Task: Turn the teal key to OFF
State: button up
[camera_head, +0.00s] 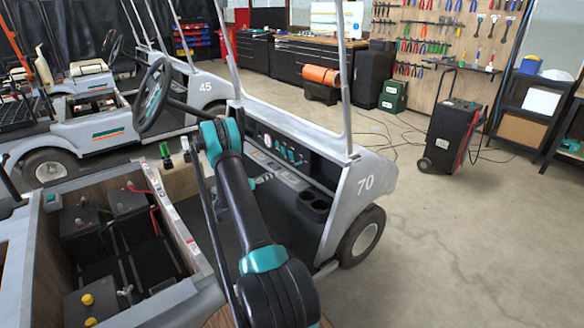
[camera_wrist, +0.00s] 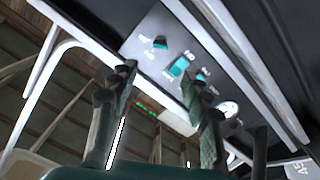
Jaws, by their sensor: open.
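The cart's dash carries a pale control panel (camera_wrist: 150,30) with several teal controls, seen close and tilted in the wrist view. A teal knob-like piece (camera_wrist: 160,43) is at its upper left, a teal rectangular switch (camera_wrist: 180,66) in the middle, and a smaller teal piece (camera_wrist: 202,76) by my right finger. I cannot tell surely which is the key, or read its marks. My gripper (camera_wrist: 164,80) is open and empty, its two dark fingers apart in front of the panel. In the head view the dash panel (camera_head: 291,153) shows small beyond my arm.
A round white gauge (camera_wrist: 228,109) is beside the teal controls. The steering wheel (camera_head: 154,95) and a roof post (camera_head: 343,75) of cart 70 stand near my arm. An open battery bay (camera_head: 120,240) is at lower left.

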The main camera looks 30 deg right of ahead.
aim_at(295, 165)
jog(key=d, duration=0.5)
jog(key=w+d, duration=0.1)
jog(key=d, duration=0.9)
jog(key=shift+w+d, duration=0.15)
jog(key=shift+c, duration=0.3)
grip_shut()
jog(key=shift+n, duration=0.4)
jog(key=n, duration=0.5)
jog(key=shift+n, duration=0.3)
jog(key=n, duration=0.5)
jog(key=shift+n, duration=0.3)
